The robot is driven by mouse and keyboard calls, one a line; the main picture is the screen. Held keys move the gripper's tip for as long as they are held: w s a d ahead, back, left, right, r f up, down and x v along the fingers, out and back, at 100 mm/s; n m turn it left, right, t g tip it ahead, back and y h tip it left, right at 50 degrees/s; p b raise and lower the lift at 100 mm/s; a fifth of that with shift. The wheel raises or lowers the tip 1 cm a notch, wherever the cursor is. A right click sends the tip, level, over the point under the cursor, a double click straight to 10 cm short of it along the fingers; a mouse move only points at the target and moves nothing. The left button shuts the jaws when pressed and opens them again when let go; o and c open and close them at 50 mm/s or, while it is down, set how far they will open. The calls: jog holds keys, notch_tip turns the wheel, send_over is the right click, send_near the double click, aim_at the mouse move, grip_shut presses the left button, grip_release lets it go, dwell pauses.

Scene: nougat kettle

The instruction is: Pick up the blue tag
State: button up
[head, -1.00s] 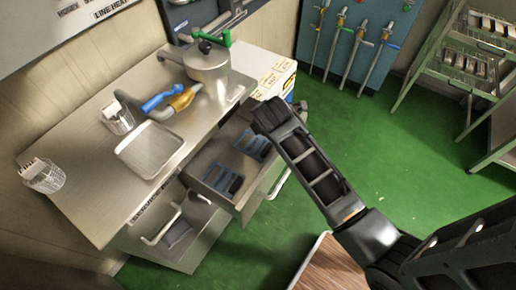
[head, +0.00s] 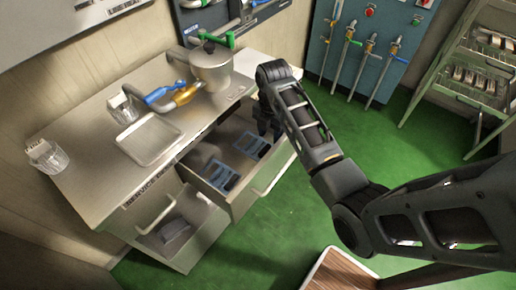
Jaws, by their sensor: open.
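Several flat blue pieces lie in the open upper drawer (head: 238,207): one towards the front left (head: 220,176) and one further back (head: 252,144). I cannot tell whether one of them is the blue tag. A blue handle (head: 163,93) also shows on the counter beside the metal kettle (head: 212,72). My gripper (head: 268,134) points down over the back right part of the drawer, near the further blue piece. It is open; its fingertips are dark and small, and I cannot tell whether it touches anything.
A metal tray (head: 147,140) and two glasses holding white cards stand on the counter (head: 95,190). A lower drawer (head: 180,235) is also open. A blue wall panel (head: 352,45) carries several levers. A wooden-topped piece (head: 340,272) stands front right; green floor (head: 285,220) is clear between.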

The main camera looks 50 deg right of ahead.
aim_at(266, 148)
jog(key=f, duration=0.2)
jog(key=a+f, duration=0.1)
jog(key=f, duration=0.1)
jog(key=shift+w+f, duration=0.2)
jog(key=shift+f, duration=0.6)
jog(key=shift+c, duration=0.4)
grip_shut()
